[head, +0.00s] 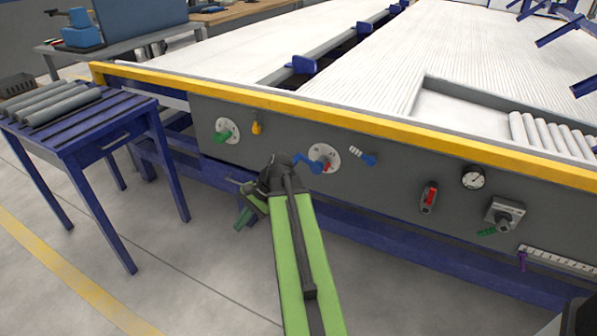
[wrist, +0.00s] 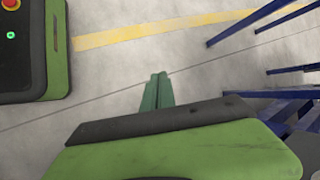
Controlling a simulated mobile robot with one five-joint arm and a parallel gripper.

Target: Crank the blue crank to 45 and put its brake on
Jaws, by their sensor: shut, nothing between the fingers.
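The blue crank (head: 309,164) is on the grey front panel, at the left side of a round white dial (head: 323,152) with a red part at its middle. The dial's numbers are too small to read. A blue lever (head: 369,159) with a pale ribbed piece sits just right of the dial; I cannot tell whether it is the brake or how it is set. My gripper (head: 242,220) hangs low in front of the panel, left of and below the crank, apart from it. Its green fingers are shut and empty, over bare floor in the wrist view (wrist: 158,90).
A red switch (head: 429,198), a gauge (head: 474,177) and a grey box (head: 505,212) are right. A blue table (head: 95,141) with pipes stands left.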

